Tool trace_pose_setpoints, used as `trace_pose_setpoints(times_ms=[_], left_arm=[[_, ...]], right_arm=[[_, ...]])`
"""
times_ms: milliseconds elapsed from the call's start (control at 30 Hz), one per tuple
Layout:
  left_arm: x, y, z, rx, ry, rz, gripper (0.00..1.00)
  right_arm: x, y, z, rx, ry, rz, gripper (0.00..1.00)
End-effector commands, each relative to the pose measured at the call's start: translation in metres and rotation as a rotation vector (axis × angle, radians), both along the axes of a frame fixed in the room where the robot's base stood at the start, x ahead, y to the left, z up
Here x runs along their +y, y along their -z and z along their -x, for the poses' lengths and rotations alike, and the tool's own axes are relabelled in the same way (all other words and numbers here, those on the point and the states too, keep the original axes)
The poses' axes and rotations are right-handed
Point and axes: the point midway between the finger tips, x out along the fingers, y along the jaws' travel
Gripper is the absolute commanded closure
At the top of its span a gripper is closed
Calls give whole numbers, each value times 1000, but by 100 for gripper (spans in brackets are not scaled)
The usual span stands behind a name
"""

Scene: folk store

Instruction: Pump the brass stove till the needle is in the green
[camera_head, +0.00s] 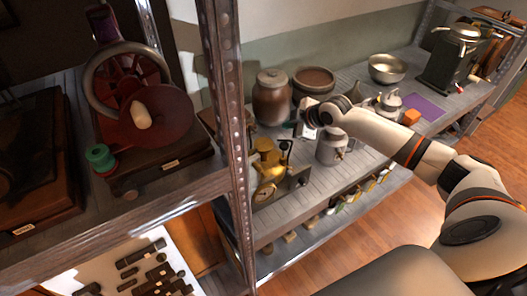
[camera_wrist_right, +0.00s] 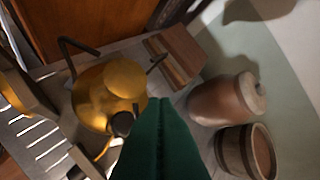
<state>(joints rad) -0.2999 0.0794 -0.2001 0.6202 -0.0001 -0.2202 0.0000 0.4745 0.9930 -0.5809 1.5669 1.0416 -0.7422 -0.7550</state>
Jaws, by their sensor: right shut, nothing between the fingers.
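The brass stove (camera_head: 268,166) sits on the middle shelf, just right of the metal upright. In the right wrist view its round golden tank (camera_wrist_right: 112,82) fills the left half, with thin dark legs or rods and a dark knob (camera_wrist_right: 122,123) on its near side. My right gripper (camera_head: 301,127) reaches in from the right, above and behind the stove in the head view. Its green fingers (camera_wrist_right: 160,104) are shut and empty, close beside the knob; I cannot tell if they touch. No gauge needle or green zone is readable. My left gripper is out of view.
A brown lidded jar (camera_head: 271,97) and a wooden tub (camera_head: 314,79) stand behind the stove. A grey metal can (camera_head: 331,147) is close to its right. The shelf upright (camera_head: 228,120) is close on the left. A metal bowl (camera_head: 387,69) stands farther back.

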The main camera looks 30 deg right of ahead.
Motion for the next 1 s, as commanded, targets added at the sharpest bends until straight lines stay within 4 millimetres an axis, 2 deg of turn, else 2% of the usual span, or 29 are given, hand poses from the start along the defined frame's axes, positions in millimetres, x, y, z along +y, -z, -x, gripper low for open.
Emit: trace_pose_setpoints(times_ms=[767, 867, 1000], left_arm=[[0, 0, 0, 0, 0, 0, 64], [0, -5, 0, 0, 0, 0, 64], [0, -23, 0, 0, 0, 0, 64]], right_arm=[[0, -1, 0, -2, -1, 0, 100], [4, -8, -4, -13, -8, 1, 100], [16, -35, -20, -60, -33, 11, 100]])
